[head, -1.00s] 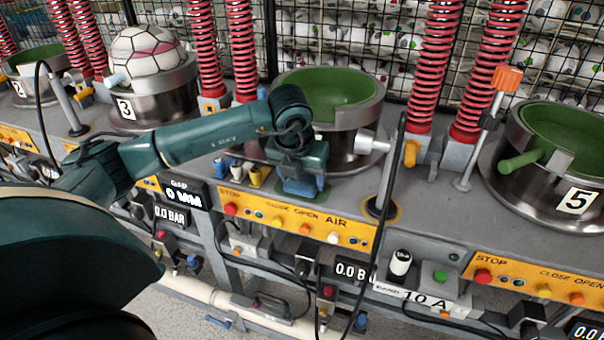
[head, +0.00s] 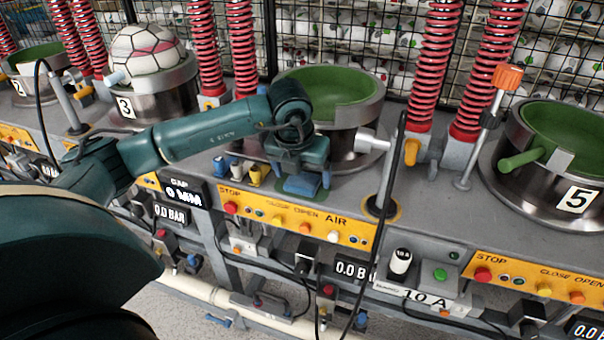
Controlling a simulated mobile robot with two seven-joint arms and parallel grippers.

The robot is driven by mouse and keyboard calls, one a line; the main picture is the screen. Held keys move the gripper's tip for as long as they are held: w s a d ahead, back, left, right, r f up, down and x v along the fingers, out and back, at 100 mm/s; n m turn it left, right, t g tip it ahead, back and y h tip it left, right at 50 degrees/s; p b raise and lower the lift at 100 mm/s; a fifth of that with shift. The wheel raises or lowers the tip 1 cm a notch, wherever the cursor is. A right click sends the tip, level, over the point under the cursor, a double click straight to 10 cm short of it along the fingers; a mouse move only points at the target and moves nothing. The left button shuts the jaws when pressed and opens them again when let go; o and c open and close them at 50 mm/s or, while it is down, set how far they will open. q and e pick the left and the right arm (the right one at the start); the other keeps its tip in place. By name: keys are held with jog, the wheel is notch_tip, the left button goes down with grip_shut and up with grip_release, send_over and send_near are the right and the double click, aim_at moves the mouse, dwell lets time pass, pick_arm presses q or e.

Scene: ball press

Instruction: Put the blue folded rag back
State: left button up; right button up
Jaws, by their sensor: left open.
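The blue folded rag (head: 302,185) lies flat on a small dark green mat (head: 325,192), on the grey bench top in front of the middle press. My left gripper (head: 300,178) is open just above and behind the rag, with a finger to either side. The rag shows in front of the gripper and looks free of it. The gripper and wrist hide the bench directly behind the rag. My right gripper is out of view.
Blue and yellow small containers (head: 243,172) stand left of the gripper. A green-lined press bowl (head: 355,125) stands close behind it. A yellow button panel (head: 295,220) runs along the front edge.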

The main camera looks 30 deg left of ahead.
pick_arm(q)
jog(key=b+v, duration=0.1)
jog(key=v, duration=1)
jog(key=shift+s, duration=0.2)
jog(key=shift+r, duration=0.1)
